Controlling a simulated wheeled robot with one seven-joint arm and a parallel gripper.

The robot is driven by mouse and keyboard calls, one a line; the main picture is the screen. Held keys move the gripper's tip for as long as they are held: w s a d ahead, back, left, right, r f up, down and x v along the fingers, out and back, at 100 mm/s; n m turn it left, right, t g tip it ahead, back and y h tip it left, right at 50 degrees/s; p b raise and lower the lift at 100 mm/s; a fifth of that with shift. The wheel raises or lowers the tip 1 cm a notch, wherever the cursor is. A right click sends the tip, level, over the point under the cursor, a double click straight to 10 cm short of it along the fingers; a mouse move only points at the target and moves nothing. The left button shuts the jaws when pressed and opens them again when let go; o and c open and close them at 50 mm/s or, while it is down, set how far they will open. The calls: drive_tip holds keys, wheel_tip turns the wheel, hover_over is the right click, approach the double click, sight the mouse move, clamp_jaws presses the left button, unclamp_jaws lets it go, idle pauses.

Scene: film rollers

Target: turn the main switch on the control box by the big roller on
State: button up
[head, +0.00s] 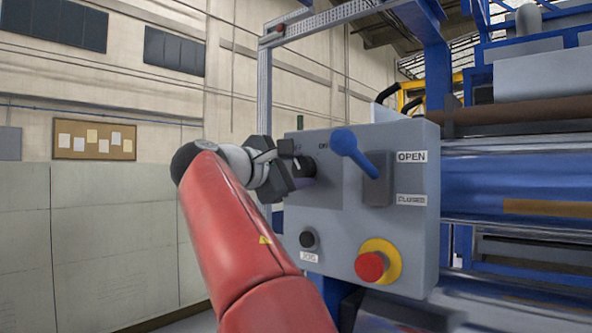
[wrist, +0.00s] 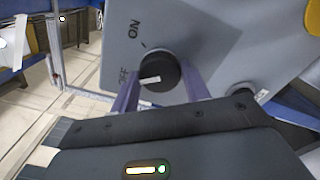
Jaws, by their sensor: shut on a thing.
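The grey control box (head: 345,225) stands in front of the big roller (head: 515,185). Its main switch, a round black knob (head: 308,167), is at the upper left of the front face, partly hidden by my gripper (head: 296,163) in the head view. In the wrist view the knob (wrist: 165,66) sits between my two fingers, and my gripper (wrist: 160,92) is shut on it. The knob's white mark (wrist: 150,79) points towards the OFF label (wrist: 122,77). The ON label (wrist: 135,29) is above it in the wrist view.
On the same box are a blue lever (head: 352,150) by OPEN and CLOSED labels, a red button (head: 370,267) on a yellow ring, and a black JOG button (head: 309,239). A blue frame (head: 440,75) stands behind.

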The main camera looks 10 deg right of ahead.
drive_tip(key=shift+m, duration=0.3)
drive_tip(key=m+b, duration=0.1)
drive_tip(key=m, duration=0.5)
drive_tip(key=shift+f, duration=0.1)
drive_tip(key=m+b, duration=0.1)
drive_tip(key=m, duration=0.6)
drive_tip(key=shift+b, duration=0.3)
drive_tip(key=o, duration=1)
drive_tip(key=shift+a, duration=0.1)
drive_tip(key=v, duration=0.7)
drive_tip(key=shift+s+a+b, duration=0.25)
drive_tip(key=shift+b, duration=0.2)
